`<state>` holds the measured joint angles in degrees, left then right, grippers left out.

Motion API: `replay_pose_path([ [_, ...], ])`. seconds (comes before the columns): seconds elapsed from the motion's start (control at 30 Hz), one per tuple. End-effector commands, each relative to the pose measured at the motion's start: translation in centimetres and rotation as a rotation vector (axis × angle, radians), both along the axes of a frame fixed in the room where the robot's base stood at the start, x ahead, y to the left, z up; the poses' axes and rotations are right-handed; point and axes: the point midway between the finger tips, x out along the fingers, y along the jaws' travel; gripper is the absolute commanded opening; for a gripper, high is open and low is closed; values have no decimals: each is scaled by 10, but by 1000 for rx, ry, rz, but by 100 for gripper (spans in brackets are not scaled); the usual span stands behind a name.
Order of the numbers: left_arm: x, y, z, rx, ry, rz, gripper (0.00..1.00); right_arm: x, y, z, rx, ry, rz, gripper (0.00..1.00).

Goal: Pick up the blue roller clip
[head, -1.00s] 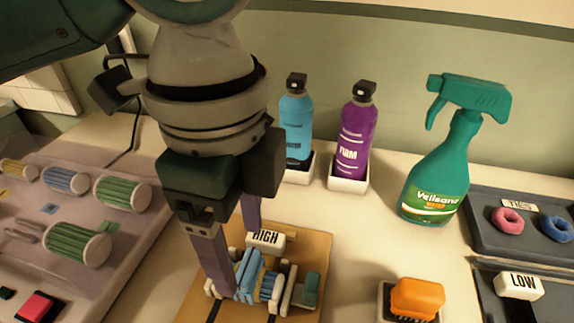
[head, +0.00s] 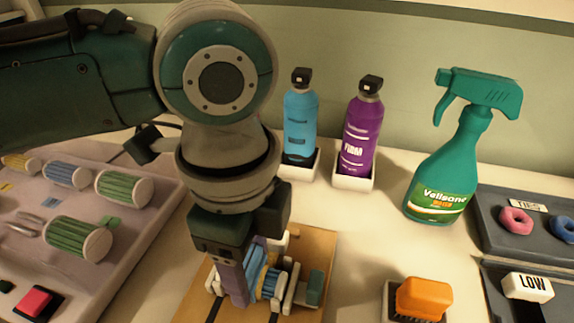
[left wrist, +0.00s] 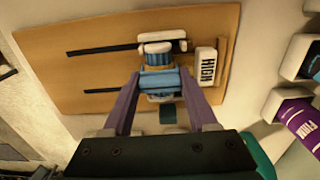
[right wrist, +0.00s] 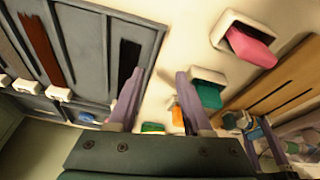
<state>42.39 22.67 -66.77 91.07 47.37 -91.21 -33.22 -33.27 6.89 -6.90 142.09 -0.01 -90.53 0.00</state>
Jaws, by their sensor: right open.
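The blue roller clip (head: 254,264) is on a tan board (head: 316,241) with white-ended posts, next to a blue ribbed roller (head: 270,284). In the left wrist view the clip (left wrist: 158,83) lies between the fingers of my left gripper (left wrist: 160,75). The fingers reach down to either side of it, and whether they press on it is unclear. In the head view the left gripper (head: 243,285) partly hides the clip. My right gripper (right wrist: 157,84) is open and empty in the right wrist view, away from the clip.
Blue (head: 299,121) and purple (head: 361,129) bottles stand in white holders behind the board. A green spray bottle (head: 441,183) and an orange brush (head: 423,298) are to the right. A tray of striped rollers (head: 78,239) is at left. Counter between is clear.

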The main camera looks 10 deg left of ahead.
Motion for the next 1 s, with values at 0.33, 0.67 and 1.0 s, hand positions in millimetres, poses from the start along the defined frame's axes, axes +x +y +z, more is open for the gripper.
replay_pose_path([
  [0.33,0,0,0,0,0,0,6,0,0,0,0,-1,0,50],
  [0.67,0,0,6,0,0,0,6,0,0,2,0,-1,0,50],
  [1.0,2,-1,71,-3,-6,-1,6,0,0,16,0,-1,-1,50],
])
